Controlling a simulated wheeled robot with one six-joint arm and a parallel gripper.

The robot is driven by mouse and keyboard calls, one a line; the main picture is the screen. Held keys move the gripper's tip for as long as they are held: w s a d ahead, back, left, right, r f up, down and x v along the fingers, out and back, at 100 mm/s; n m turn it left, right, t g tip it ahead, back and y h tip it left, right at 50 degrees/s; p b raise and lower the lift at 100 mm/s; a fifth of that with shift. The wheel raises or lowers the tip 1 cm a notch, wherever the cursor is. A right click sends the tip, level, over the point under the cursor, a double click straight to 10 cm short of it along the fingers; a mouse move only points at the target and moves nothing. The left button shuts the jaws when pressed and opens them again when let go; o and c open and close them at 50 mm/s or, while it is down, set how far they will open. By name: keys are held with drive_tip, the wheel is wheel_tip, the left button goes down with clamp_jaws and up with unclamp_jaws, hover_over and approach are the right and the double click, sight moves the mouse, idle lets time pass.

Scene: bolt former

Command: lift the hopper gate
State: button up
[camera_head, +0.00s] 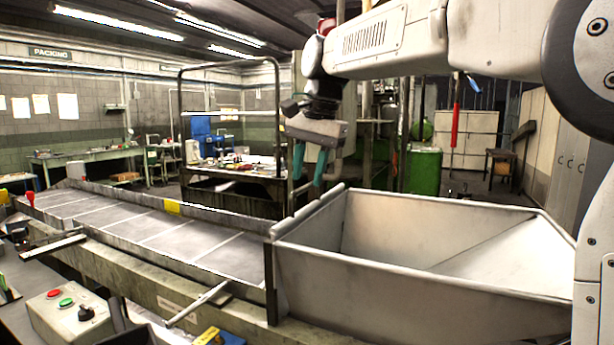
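The hopper (400,295) is a large open-topped grey metal bin at the right front, and its inside looks empty. Its left end wall (312,212) has a thick raised top edge and meets the tray; I cannot tell for certain which part there is the gate. My gripper (308,181) has two teal fingers pointing down with a gap between them. It hangs above and behind the hopper's left end, apart from it in the picture, and holds nothing. How far it is from the edge in depth is hard to tell.
A long shallow divided tray (170,235) runs left from the hopper. A bar handle (197,303) sticks out at its front. A control box (72,312) with red and green buttons stands at the lower left. A dark tubular frame (279,110) rises behind the tray.

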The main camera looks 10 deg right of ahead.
drive_tip(key=shift+a+f, duration=0.1)
drive_tip(key=shift+f, duration=0.65)
